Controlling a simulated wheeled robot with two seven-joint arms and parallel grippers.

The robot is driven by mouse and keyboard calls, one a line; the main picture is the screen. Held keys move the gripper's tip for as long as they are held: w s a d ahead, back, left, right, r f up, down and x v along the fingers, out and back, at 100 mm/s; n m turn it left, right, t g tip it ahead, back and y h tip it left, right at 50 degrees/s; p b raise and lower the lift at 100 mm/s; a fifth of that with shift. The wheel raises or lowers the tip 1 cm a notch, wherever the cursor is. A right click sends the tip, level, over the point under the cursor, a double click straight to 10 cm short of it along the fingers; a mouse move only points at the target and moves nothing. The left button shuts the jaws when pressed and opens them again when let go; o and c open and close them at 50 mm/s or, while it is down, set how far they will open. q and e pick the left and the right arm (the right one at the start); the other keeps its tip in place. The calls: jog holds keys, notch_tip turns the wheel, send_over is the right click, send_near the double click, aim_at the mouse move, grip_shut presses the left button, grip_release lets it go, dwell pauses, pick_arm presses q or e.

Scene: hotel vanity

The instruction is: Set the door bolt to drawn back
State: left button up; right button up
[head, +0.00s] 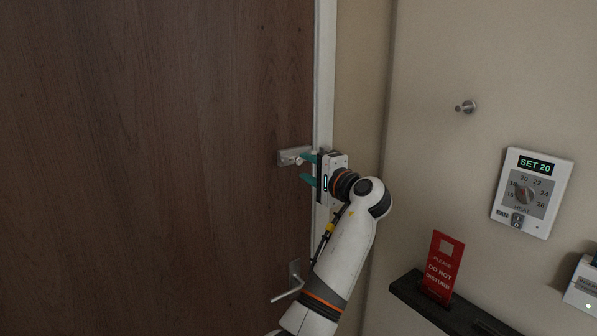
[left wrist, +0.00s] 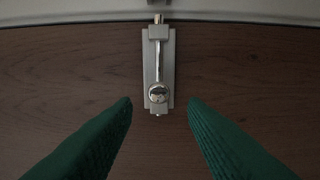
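The door bolt (head: 290,156) is a small metal slide bolt on the brown wooden door, close to the door's right edge. In the left wrist view its plate (left wrist: 150,70) runs up the picture, with a round shiny knob (left wrist: 159,93) at the lower end. The thin rod (left wrist: 158,62) runs up from the knob through a bracket, and its tip shows just past the bracket at the pale door frame. My left gripper (head: 307,169) is open at the bolt. Its green fingers lie either side of the knob (left wrist: 159,104), apart from it. My right gripper is not in view.
A door handle (head: 294,276) is below the bolt, left of my arm. On the right wall are a peg (head: 465,107), a thermostat (head: 532,193) and a dark shelf (head: 415,297) with a red do-not-disturb sign (head: 442,266). The door face left of the bolt is clear.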

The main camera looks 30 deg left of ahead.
pick_arm(q)
jog(key=b+v, duration=0.2)
jog(key=v, duration=0.4)
jog(key=shift+s+d, duration=0.2)
